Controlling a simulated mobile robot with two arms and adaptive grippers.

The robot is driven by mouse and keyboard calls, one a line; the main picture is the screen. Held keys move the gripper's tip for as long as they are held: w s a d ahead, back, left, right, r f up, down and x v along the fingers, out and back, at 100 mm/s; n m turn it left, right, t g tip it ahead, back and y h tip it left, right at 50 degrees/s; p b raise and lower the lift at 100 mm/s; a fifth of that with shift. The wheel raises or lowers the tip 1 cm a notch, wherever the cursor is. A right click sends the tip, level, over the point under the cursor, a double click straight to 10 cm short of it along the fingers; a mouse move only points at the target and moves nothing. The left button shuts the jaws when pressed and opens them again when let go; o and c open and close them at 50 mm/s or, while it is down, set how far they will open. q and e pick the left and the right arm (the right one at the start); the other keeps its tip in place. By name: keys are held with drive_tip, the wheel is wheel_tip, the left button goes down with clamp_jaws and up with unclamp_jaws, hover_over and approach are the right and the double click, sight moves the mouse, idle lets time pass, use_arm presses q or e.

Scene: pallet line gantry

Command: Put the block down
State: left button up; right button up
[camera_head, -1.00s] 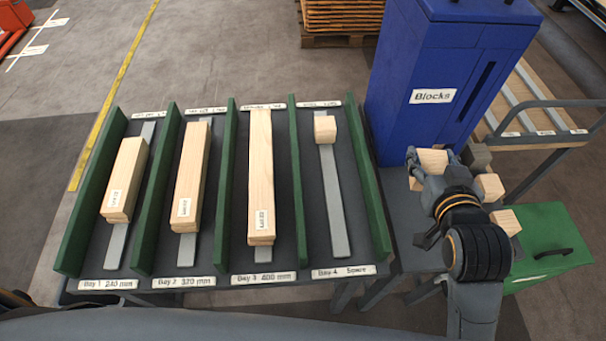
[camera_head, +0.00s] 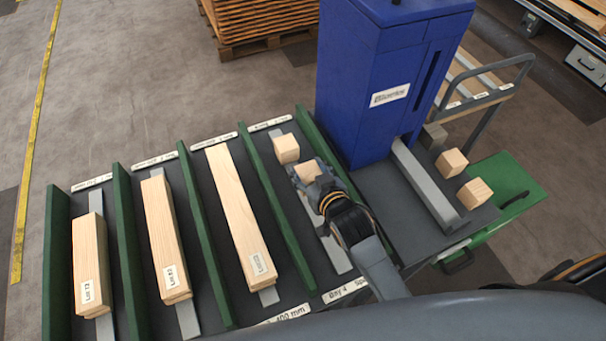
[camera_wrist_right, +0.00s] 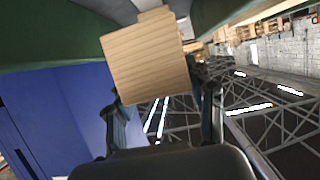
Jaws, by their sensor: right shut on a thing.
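My right gripper (camera_head: 306,178) is over Bay 4, shut on a pale wooden block (camera_head: 308,171). The held block is just in front of another wooden block (camera_head: 286,148) at the far end of Bay 4. Whether the two touch, or whether the held block rests on the bay's grey strip (camera_head: 337,254), I cannot tell. In the right wrist view the held block (camera_wrist_right: 146,60) sits between the fingers, with its grain face toward the camera. My left gripper is not in view.
Green dividers (camera_head: 201,235) separate the bays; the other three hold long timbers (camera_head: 240,210). A blue Blocks dispenser (camera_head: 370,85) stands right of Bay 4. Loose blocks (camera_head: 451,162) lie on the dark shelf beside its grey rail (camera_head: 425,185).

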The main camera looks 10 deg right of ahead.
sight(304, 177)
drive_tip(key=shift+w+a+f, duration=0.25)
drive_tip(key=shift+w+f, duration=0.5)
drive_tip(key=shift+f, duration=0.25)
wheel_tip(304, 177, down, 3)
drive_tip(key=shift+w+f, duration=0.1)
drive_tip(key=shift+w, duration=0.05)
drive_tip(key=shift+f, duration=0.3)
drive_tip(key=o, duration=1.2)
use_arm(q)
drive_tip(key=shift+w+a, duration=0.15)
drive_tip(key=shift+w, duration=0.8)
use_arm(e)
drive_tip(key=shift+r, duration=0.1)
